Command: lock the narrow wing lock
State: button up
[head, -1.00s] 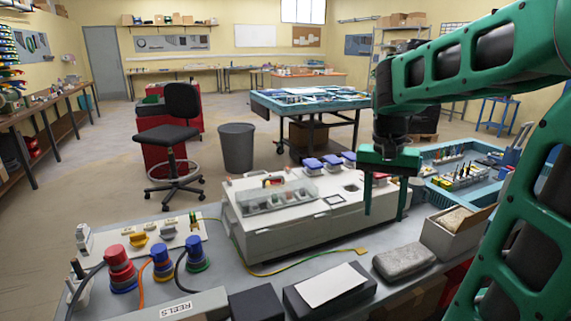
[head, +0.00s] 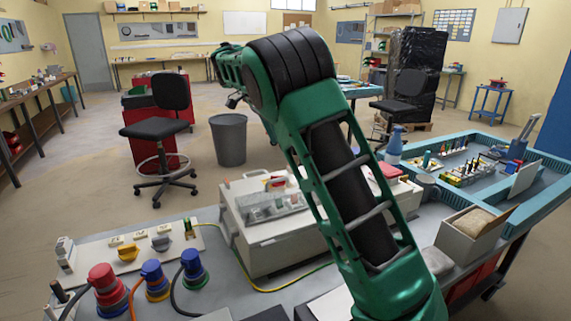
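A pale panel (head: 100,262) lies on the grey bench at the left. It carries a yellow wing-shaped knob (head: 128,252) and a grey wing-shaped knob (head: 161,243), with several small pale fittings behind them. I cannot tell which is the narrow wing lock, nor read any lock's position. My arm rises from the lower right and bends away over the large grey-white box (head: 270,243). My gripper is not clearly visible; the arm's far end is hidden behind its own links, so its fingers cannot be seen.
Red (head: 104,285), orange-cabled blue (head: 154,280) and plain blue (head: 194,268) plugs stand in front of the panel. A clear compartment tray (head: 270,205) sits on the box. An open carton (head: 470,235) and blue tray (head: 540,190) are at right.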

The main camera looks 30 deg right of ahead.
jog(key=x, duration=1)
jog(key=shift+d+f, duration=0.2)
jog(key=shift+f, duration=0.05)
jog(key=c, duration=1)
